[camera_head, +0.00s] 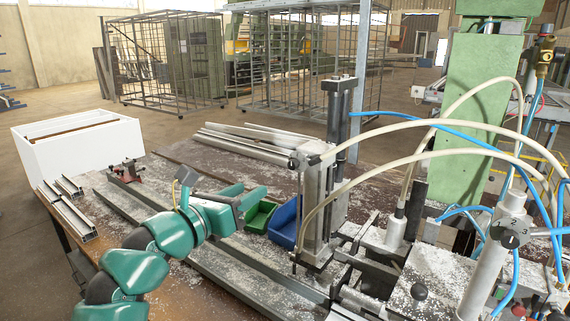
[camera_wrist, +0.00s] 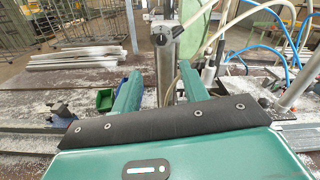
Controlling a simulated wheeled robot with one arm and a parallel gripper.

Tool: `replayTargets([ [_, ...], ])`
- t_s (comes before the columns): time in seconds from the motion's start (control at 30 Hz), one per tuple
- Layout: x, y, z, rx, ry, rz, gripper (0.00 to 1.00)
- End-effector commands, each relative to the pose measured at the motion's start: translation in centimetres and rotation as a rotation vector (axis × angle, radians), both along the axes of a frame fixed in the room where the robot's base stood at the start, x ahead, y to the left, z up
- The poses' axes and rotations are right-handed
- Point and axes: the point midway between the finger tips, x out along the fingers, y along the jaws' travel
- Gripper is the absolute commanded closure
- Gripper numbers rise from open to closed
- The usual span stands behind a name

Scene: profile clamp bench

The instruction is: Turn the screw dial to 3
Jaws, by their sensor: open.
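The metal clamp column (camera_head: 317,210) stands right of my gripper. Pale hoses (camera_head: 430,122) and blue hoses arch across the right side. Green (camera_head: 260,216) and blue (camera_head: 285,222) bins sit behind my gripper. Metal profiles (camera_head: 245,143) lie at the back of the bench.

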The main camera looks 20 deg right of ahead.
Motion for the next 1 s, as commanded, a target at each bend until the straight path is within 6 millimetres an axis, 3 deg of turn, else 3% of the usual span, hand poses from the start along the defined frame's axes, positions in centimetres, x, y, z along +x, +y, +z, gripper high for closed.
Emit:
replayTargets([
  [0.1,1.4,-2.2,0.4,0.000,0.000,-0.007,0.56],
  [0.53,6.5,-8.6,0.4,-0.002,0.001,-0.006,0.56],
  [0.7,7.8,-10.2,0.3,-0.004,-0.001,-0.003,0.56],
  [1.0,8.4,-10.9,0.1,-0.002,-0.001,-0.002,0.56],
])
